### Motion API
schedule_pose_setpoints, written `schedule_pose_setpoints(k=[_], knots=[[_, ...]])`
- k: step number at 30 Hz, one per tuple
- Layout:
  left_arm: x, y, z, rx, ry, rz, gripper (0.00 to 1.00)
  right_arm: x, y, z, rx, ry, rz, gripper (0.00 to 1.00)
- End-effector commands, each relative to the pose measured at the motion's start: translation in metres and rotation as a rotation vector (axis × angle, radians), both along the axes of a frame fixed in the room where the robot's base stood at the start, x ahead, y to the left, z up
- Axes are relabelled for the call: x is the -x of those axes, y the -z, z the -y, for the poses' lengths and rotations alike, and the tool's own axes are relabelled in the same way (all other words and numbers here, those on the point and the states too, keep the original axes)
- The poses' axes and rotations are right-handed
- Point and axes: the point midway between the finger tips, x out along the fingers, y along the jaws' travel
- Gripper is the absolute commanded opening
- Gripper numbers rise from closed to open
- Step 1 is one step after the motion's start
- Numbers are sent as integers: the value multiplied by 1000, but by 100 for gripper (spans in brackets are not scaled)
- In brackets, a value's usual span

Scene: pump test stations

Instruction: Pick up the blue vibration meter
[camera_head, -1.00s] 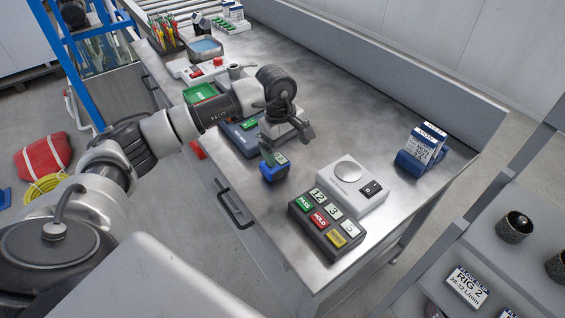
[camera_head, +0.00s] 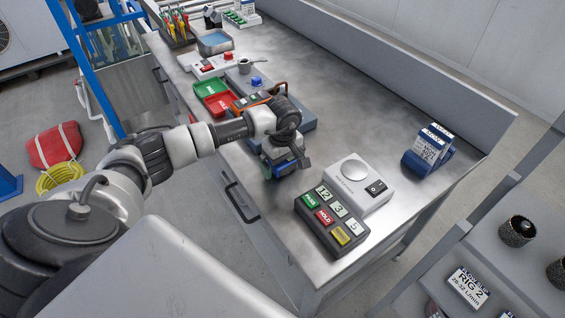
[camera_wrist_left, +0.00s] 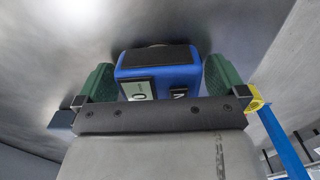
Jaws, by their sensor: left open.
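The blue vibration meter (camera_wrist_left: 160,78) is between the two green finger pads of my left gripper (camera_wrist_left: 160,85) in the left wrist view. It has a dark top face and a small pale display. The fingers are open, one on each side of it; a narrow gap seems to show at each side. In the head view my left gripper (camera_head: 285,160) is low over the steel bench, around the meter (camera_head: 290,170), which is mostly hidden by the gripper. My right gripper is not in view.
A button box (camera_head: 331,222) and a white device with a round plate (camera_head: 355,182) stand just right of the gripper. Blue holders with cards (camera_head: 428,150) stand farther right. Red and green trays (camera_head: 212,97) lie behind the arm. The bench middle (camera_head: 345,110) is clear.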

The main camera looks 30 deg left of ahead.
Motion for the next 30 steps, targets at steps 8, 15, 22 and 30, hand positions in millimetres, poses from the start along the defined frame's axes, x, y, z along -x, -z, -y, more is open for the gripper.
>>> schedule_pose_setpoints(k=[8,15,22,30], knots=[[0,4,0,0,0,1,98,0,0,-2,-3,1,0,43],[0,3,0,0,0,1,62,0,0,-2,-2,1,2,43],[-1,3,0,1,0,3,40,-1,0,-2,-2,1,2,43],[-1,-2,0,0,0,4,40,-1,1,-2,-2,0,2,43]])
